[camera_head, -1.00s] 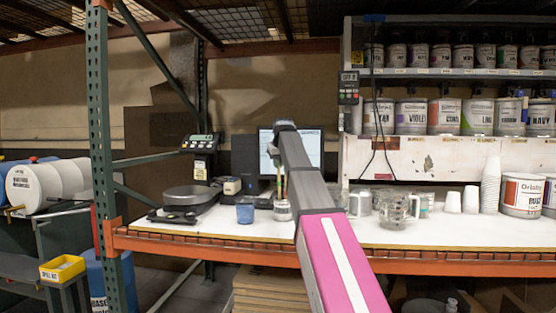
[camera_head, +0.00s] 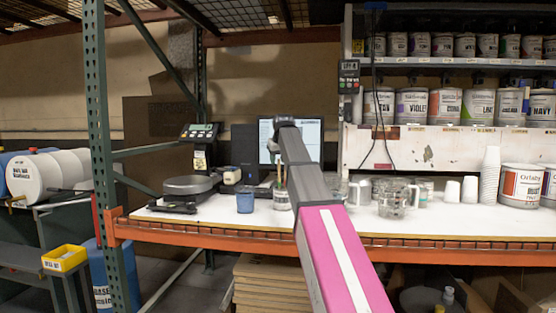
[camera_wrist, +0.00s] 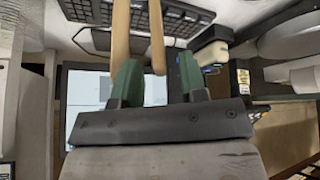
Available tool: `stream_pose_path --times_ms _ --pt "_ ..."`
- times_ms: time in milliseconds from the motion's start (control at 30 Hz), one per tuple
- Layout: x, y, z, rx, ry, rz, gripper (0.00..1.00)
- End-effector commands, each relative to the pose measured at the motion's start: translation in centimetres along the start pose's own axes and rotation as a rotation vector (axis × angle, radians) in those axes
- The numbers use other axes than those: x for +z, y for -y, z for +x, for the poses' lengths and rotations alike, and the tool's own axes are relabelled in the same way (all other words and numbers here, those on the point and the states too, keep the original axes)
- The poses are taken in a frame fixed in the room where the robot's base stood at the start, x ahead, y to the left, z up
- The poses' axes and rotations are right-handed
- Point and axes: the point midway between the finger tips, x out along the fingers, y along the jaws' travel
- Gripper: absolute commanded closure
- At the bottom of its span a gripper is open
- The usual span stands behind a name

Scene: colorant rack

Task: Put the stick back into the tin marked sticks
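In the head view the tin (camera_head: 282,201) stands on the white bench, just left of my arm, with thin sticks (camera_head: 280,177) upright in it. Its marking is too small to read. In the wrist view two wooden sticks, a left one (camera_wrist: 121,30) and a right one (camera_wrist: 157,35), reach in from the top edge. My gripper (camera_wrist: 160,72) has its green fingers apart. The right stick's end shows in the gap, with space around it; the left stick's end is beside the left finger. In the head view my arm hides most of the gripper.
A blue cup (camera_head: 245,201) and a scale (camera_head: 188,187) stand left of the tin. A monitor (camera_head: 305,150) is behind it. Glass jugs (camera_head: 397,199) and white cups (camera_head: 469,190) are to the right. A green rack post (camera_head: 96,140) rises at left.

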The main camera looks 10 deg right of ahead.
Motion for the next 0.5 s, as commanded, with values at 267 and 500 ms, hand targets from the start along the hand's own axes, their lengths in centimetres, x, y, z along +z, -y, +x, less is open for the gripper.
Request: stream_pose_path --times_ms 267,500 --pt "0.0 0.0 -0.1 0.0 0.0 0.0 0.62" --pt "0.0 0.0 -2.8 0.0 -0.002 0.0 0.62"
